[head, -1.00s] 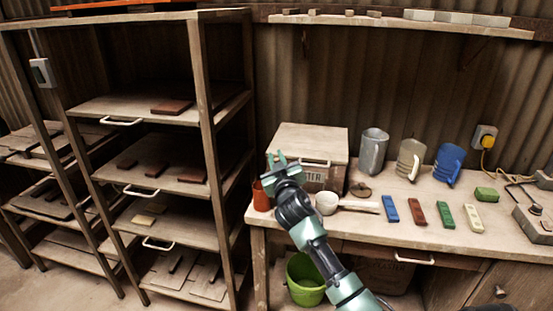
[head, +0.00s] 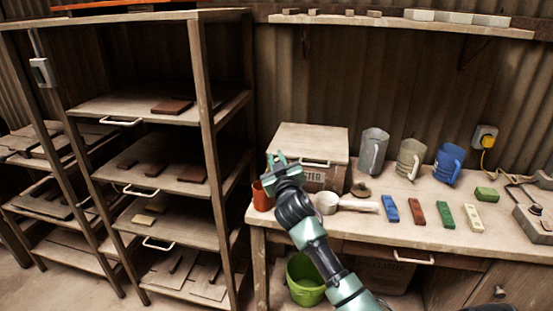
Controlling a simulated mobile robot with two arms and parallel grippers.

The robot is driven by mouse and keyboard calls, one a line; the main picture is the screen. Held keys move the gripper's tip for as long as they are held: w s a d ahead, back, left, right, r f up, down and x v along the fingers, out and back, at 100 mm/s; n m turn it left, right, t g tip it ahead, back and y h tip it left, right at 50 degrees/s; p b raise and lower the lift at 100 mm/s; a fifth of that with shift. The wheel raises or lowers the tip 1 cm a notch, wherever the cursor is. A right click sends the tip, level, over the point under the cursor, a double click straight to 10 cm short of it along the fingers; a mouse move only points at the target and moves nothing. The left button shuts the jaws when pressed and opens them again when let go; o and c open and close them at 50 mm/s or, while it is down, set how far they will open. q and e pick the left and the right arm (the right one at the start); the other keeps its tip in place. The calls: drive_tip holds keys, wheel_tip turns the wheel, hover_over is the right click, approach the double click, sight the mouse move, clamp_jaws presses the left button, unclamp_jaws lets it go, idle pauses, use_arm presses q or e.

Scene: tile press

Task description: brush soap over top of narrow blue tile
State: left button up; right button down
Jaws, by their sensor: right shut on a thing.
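The narrow blue tile (head: 389,209) lies on the workbench, left of the red, green and cream tiles, with its top bare to view. My right gripper (head: 278,160) is in front of the wooden box, above and right of an orange-brown cup (head: 261,196). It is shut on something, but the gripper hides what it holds. No brush can be made out clearly. A pale ladle-like cup with a long handle (head: 327,203) lies left of the blue tile. A small round brown object (head: 361,190) sits behind it. My left gripper is not in view.
The wooden box (head: 312,139) stands at the bench's back left. Grey, beige and blue jugs (head: 448,163) stand along the back. A green block (head: 486,194) and grey blocks are at the right. A green bucket (head: 304,281) is under the bench. A tall shelf rack (head: 150,104) stands left.

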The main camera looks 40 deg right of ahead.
wheel_tip(320, 180, up, 7)
drive_tip(key=p, duration=0.5)
drive_tip(key=shift+p, duration=0.3)
drive_tip(key=shift+f, duration=0.1)
idle(0.4)
